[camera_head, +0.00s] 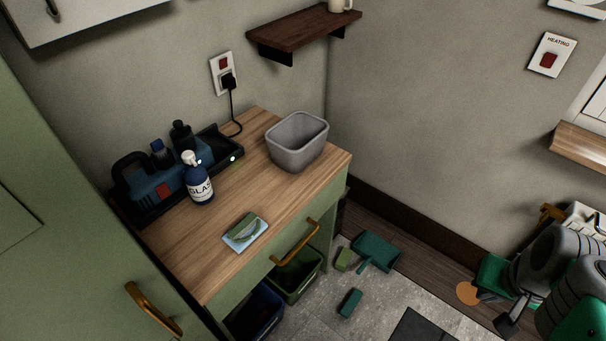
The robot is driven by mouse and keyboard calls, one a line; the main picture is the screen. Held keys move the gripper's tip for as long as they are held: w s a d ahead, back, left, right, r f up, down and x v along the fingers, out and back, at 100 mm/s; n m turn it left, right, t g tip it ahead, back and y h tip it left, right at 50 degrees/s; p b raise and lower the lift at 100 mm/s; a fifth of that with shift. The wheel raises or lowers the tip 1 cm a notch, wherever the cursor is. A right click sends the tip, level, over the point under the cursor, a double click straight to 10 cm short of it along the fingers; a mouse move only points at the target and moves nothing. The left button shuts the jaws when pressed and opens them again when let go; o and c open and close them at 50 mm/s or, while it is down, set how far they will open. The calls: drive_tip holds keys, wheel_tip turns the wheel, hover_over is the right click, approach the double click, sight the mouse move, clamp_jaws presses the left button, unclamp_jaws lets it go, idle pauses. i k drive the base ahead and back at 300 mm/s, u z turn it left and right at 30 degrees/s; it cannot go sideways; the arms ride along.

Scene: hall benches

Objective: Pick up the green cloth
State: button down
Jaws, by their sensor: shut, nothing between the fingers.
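A small green cloth (244,229) lies on a light blue cloth (240,243) near the front edge of the wooden bench top (205,258). They overlap, with the blue showing around the green. My gray and green arm is at the lower right, far from the cloths. Its end, my gripper (507,323), seems to be the small dark part beside the links. It is shut and empty, and partly hard to make out.
A blue spray bottle (199,186) and a black tray (150,207) with blue tools stand behind the cloths. A gray tub (296,143) stands at the back right. A brass drawer handle (297,246) sticks out in front. A green dustpan (376,251) lies on the floor.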

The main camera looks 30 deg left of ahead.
sight(249, 229)
drive_tip(key=u, duration=5.95)
drive_tip(key=k, duration=1.05)
drive_tip(key=z, duration=0.65)
drive_tip(key=i, duration=0.4)
